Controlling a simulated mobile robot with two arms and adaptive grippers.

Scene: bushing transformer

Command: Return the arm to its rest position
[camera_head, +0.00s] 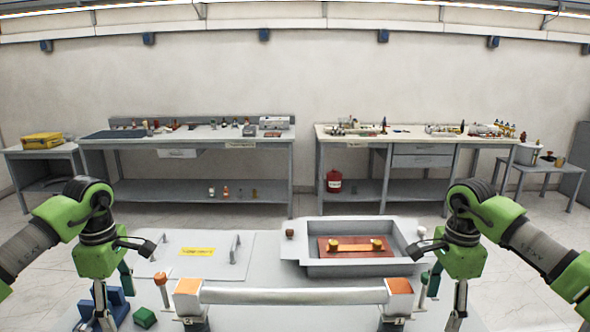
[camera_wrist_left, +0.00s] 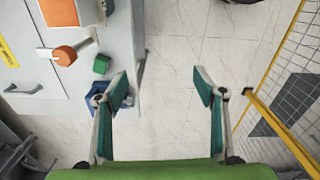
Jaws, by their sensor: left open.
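My left gripper (camera_head: 111,292) hangs pointing down near the left edge of the grey work table, by a blue part. In the left wrist view its two fingers (camera_wrist_left: 160,90) are spread wide, with only tiled floor between them. Its left finger partly covers the blue part (camera_wrist_left: 126,102) in that view. My right gripper (camera_head: 447,291) hangs in a mirrored pose by the table's right side, with its fingers apart and nothing visible between them. Both forearms are bent, with green elbows raised.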

